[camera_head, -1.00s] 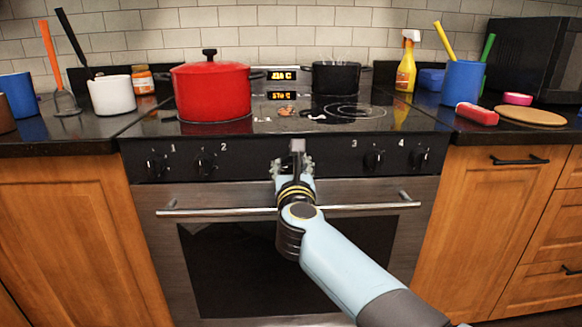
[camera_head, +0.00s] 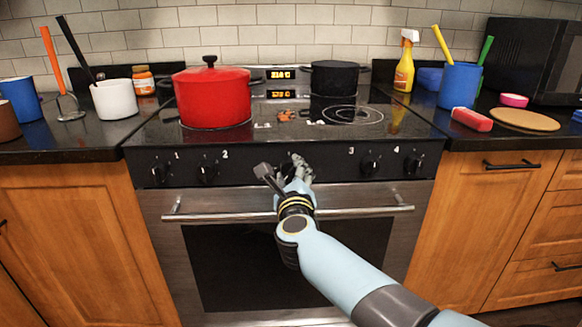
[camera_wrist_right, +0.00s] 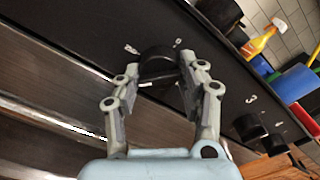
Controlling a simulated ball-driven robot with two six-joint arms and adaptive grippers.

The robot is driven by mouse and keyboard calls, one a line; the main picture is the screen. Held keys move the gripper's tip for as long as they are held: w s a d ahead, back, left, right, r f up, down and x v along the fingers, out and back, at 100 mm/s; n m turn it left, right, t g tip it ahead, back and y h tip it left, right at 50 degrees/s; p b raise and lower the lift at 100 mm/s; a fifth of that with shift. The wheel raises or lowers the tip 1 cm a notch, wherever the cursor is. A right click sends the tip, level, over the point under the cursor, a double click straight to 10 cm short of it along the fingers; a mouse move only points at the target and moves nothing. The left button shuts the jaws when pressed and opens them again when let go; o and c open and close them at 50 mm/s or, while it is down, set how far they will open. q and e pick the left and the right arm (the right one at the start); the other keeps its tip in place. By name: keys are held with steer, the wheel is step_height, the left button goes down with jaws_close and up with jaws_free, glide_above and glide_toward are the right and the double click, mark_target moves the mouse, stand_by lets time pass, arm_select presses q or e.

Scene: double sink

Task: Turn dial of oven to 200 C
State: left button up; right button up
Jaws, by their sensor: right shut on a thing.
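The oven's black middle dial (camera_wrist_right: 158,66) sits on the front panel (camera_head: 250,163) between the knobs marked 2 and 3. My right gripper (camera_head: 283,174) is at the dial. In the wrist view its two fingers stand on either side of the dial, and the right gripper (camera_wrist_right: 158,84) is shut on it. The gripper is rolled over to one side. In the head view the gripper mostly hides the dial. Two small amber readouts (camera_head: 281,74) glow behind the stovetop; their digits are too small to read surely. My left gripper is not in view.
Below the panel runs the oven's handle bar (camera_head: 240,215), close beneath my right gripper. Knobs 2 (camera_head: 207,173) and 3 (camera_head: 371,165) flank the dial with some room. A red pot (camera_head: 212,95) and a black pot (camera_head: 335,78) stand on the stovetop.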

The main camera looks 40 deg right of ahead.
steer(key=shift+n+p, duration=0.5)
steer(key=shift+n, duration=0.4)
steer(key=o, duration=1.2)
steer(key=shift+c, duration=0.2)
steer(key=v, duration=1.2)
